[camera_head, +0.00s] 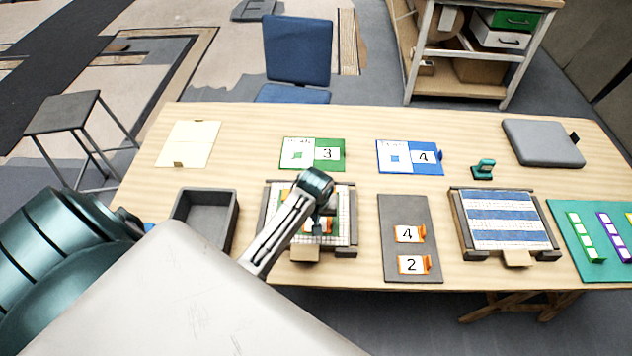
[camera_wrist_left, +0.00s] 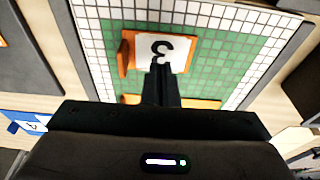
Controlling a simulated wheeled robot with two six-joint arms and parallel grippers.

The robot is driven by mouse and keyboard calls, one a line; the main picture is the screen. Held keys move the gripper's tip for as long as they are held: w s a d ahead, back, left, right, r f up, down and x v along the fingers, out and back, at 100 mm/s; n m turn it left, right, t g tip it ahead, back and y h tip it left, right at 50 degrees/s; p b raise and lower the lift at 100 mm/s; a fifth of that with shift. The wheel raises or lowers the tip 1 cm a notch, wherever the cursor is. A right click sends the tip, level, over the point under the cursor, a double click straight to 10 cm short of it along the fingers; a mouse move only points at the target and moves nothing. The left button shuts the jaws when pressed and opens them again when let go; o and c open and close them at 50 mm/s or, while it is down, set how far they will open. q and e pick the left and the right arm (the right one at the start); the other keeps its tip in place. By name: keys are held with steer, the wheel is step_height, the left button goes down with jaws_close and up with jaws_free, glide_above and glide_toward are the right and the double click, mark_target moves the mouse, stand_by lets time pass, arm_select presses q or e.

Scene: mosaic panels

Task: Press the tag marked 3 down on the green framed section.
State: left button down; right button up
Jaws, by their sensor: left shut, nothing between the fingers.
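The tag marked 3 (camera_wrist_left: 168,42), white with an orange edge, lies on the green tiles (camera_wrist_left: 215,60) of a mosaic panel with a white tile border. In the head view, the panel (camera_head: 350,228) sits in a dark frame at the table's middle, mostly behind my left arm. My left gripper (camera_wrist_left: 161,70) is shut and empty, its fingertips at the tag's edge just under the digit. I cannot tell whether they touch it. In the head view, my left gripper (camera_head: 318,228) is over the panel. My right gripper is not in view.
A grey board (camera_head: 393,262) holds orange tags 4 (camera_head: 408,234) and 2 (camera_head: 412,265). A blue-and-white striped panel (camera_head: 505,240) stands to the right, an empty grey tray (camera_head: 232,222) to the left. Behind are a green card (camera_head: 312,166) marked 3 and a blue card (camera_head: 400,170) marked 4.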

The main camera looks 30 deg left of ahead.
arm_select(q)
steer(key=shift+r, duration=2.95)
